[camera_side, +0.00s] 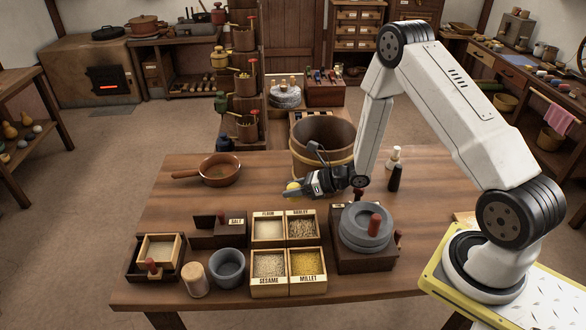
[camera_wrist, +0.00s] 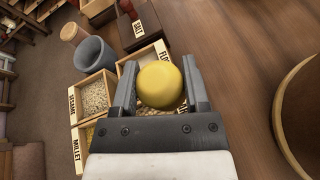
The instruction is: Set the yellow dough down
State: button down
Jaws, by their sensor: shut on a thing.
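The yellow dough (camera_wrist: 160,85) is a smooth round ball between the two fingers of my gripper (camera_wrist: 158,88) in the wrist view. In the side view a bit of the yellow dough (camera_side: 292,187) shows at the tip of my gripper (camera_side: 297,188), which points left above the table. The gripper is shut on the dough and holds it above the tabletop, behind the flour and barley boxes. The wrist view looks past the dough onto these boxes, and the dough hides part of them.
The labelled grain boxes (camera_side: 268,228) stand in front of the gripper. A large wooden tub (camera_side: 322,140) is close behind it. A stone quern (camera_side: 365,228) stands to the right and a brown pan (camera_side: 222,168) to the left. Bare tabletop (camera_side: 258,185) lies between pan and gripper.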

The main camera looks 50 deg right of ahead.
jog(key=w+f, duration=0.3)
jog(key=w, duration=0.4)
send_over(268, 207)
jog(key=f, duration=0.5)
jog(key=shift+s+f, duration=0.1)
jog(key=shift+s, duration=0.2)
jog(key=shift+f, duration=0.1)
jog(key=shift+w+f, duration=0.2)
jog(key=shift+f, duration=1.5)
jog(key=shift+f, duration=0.1)
jog(key=shift+c, duration=0.4)
grip_release()
